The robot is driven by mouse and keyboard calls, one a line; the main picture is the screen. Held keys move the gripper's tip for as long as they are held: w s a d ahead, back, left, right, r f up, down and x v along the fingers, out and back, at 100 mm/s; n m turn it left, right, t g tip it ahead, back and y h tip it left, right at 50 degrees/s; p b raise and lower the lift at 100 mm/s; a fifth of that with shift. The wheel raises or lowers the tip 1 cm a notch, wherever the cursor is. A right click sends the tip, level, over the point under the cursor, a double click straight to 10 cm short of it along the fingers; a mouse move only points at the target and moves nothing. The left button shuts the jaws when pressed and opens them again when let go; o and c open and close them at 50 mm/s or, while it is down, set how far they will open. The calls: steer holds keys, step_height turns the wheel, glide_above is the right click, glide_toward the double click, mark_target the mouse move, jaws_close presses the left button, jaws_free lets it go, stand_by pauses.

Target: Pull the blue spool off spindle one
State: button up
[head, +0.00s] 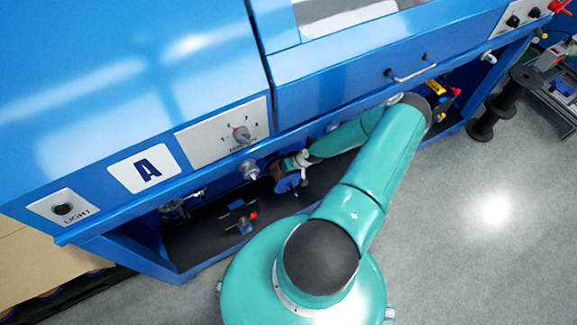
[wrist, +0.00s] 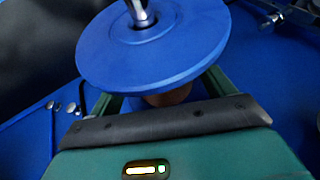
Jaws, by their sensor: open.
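The blue spool fills the upper middle of the wrist view, its round flange (wrist: 150,60) facing the camera. A shiny metal spindle end (wrist: 138,14) stands out of its centre. My gripper (wrist: 162,97) is open, with one green finger on each side below the flange. A brownish part of the spool, likely its core, shows between the fingers. The fingertips are hidden behind the flange, and I cannot tell whether they touch the spool. In the head view the blue spool (head: 288,185) is small, under the machine's front edge, with my gripper (head: 280,172) at it.
A metal knob (head: 249,170) sits left of my gripper. Black spools (head: 497,112) stand at the right. The grey floor (head: 490,220) is clear.

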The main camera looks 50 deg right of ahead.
mark_target(295, 191)
steer(key=shift+w+f, duration=0.15)
steer(key=shift+c, duration=0.9)
jaws_close()
steer(key=shift+s+a+r, duration=0.1)
steer(key=shift+s+a, duration=0.2)
steer(key=shift+s, duration=0.6)
steer(key=shift+s+a+r, duration=0.1)
steer(key=shift+s+a, duration=0.15)
steer(key=shift+s, duration=0.6)
stand_by(1.1)
steer(key=shift+s+a, duration=0.25)
steer(key=shift+s, duration=0.55)
steer(key=shift+s+a, duration=0.2)
steer(key=shift+s, duration=0.55)
steer(key=shift+s+a, duration=0.1)
steer(key=shift+s, duration=0.05)
steer(key=shift+s+a, duration=0.25)
steer(key=shift+s, duration=0.55)
steer(key=shift+s+a, duration=0.2)
steer(key=shift+s, duration=0.55)
steer(key=shift+s, duration=0.2)
